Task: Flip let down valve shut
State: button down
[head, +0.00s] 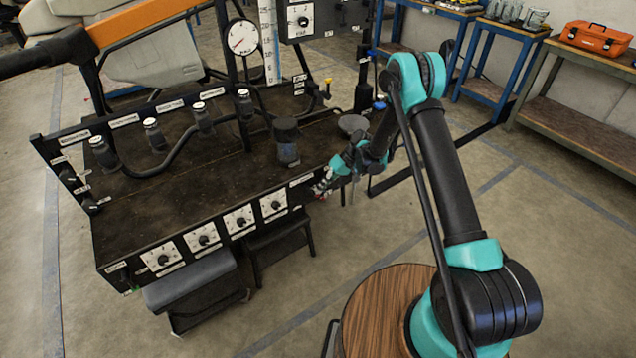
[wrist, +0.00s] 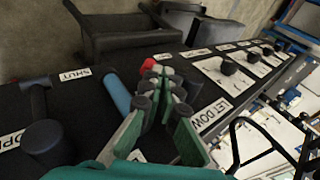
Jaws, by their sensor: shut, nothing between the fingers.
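In the wrist view, the LET DOWN label (wrist: 211,115) is on the black panel, right of my gripper (wrist: 165,88). A blue lever-like handle (wrist: 117,93) lies just left of the fingers, with a red-tipped part (wrist: 147,66) beyond them. I cannot tell for sure which of these belongs to the let down valve; the fingers hide part of this area. A SHUT label (wrist: 75,74) is at upper left and a partly cut-off OPEN label (wrist: 11,140) at left. In the head view, my gripper (head: 324,186) is at the bench's right front corner. It is shut and empty.
The black bench (head: 190,185) has a row of dial knobs (head: 204,240) along its front edge. A black stool (head: 278,243) stands before it. Black canisters (head: 286,140) and hoses are on top. Open floor lies to the right, before blue-legged workbenches (head: 497,65).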

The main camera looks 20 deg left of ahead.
aim_at(317, 196)
jog(key=shift+s+f, duration=0.1)
jog(key=shift+f, duration=0.85)
jog(key=shift+x, duration=0.95)
jog(key=shift+s+f, duration=0.1)
jog(key=shift+s, duration=0.25)
jog(key=v, duration=1.2)
jog(key=shift+w, duration=0.2)
jog(key=shift+d, duration=0.1)
